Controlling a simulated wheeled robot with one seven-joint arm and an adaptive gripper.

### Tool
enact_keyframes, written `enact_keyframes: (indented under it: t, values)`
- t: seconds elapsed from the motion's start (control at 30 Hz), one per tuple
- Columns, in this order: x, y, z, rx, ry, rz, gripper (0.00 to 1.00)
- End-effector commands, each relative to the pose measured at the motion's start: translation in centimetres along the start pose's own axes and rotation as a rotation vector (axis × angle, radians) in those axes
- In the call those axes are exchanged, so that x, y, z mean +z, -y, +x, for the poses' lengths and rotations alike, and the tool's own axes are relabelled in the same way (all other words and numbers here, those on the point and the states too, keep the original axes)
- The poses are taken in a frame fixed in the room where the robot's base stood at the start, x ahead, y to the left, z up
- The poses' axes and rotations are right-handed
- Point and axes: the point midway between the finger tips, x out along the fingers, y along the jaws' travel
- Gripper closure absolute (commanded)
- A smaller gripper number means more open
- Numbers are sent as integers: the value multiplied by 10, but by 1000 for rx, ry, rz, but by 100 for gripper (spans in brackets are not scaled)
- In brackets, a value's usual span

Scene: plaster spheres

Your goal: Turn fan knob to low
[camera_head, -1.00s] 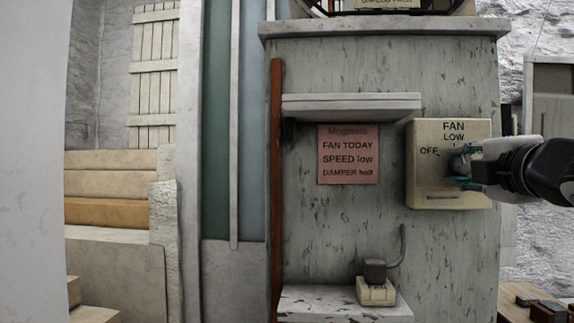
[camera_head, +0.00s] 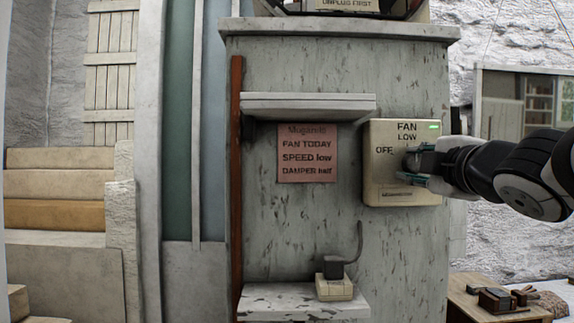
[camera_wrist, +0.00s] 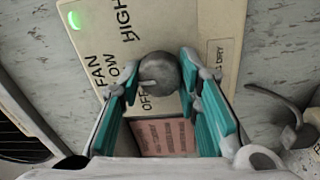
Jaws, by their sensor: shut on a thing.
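The fan control box (camera_head: 376,180) is a cream panel on the grey cabinet, marked FAN, OFF and LOW; HIGH also reads in the wrist view. Its round grey knob (camera_wrist: 162,72) sits between my teal finger pads in the wrist view. A pale mark on the knob points roughly toward LOW, though its exact setting is hard to tell. My gripper (camera_head: 408,167) is shut on the knob, and it also shows in the wrist view (camera_wrist: 160,82). A green lamp (camera_head: 433,127) on the box is lit. My gripper hides much of the knob in the head view.
A pink note (camera_head: 307,172) left of the box reads FAN TODAY SPEED low, DAMPER half. A shelf (camera_head: 305,106) juts out above the note. A plug and socket (camera_head: 334,290) sit on a lower ledge. A wooden table (camera_head: 470,302) stands at lower right.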

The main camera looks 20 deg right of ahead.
Motion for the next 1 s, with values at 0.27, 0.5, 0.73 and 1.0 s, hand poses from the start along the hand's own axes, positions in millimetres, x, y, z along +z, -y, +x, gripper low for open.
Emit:
enact_keyframes:
  t: [0.27, 0.5, 0.73, 1.0]
  values:
    - [0, 1, 0, -1, 1, -1, 49]
    - [0, 0, -3, 0, 0, -1, 49]
    - [0, -1, -28, 3, -2, 0, 49]
    - [-2, -1, -70, 4, -5, 0, 49]
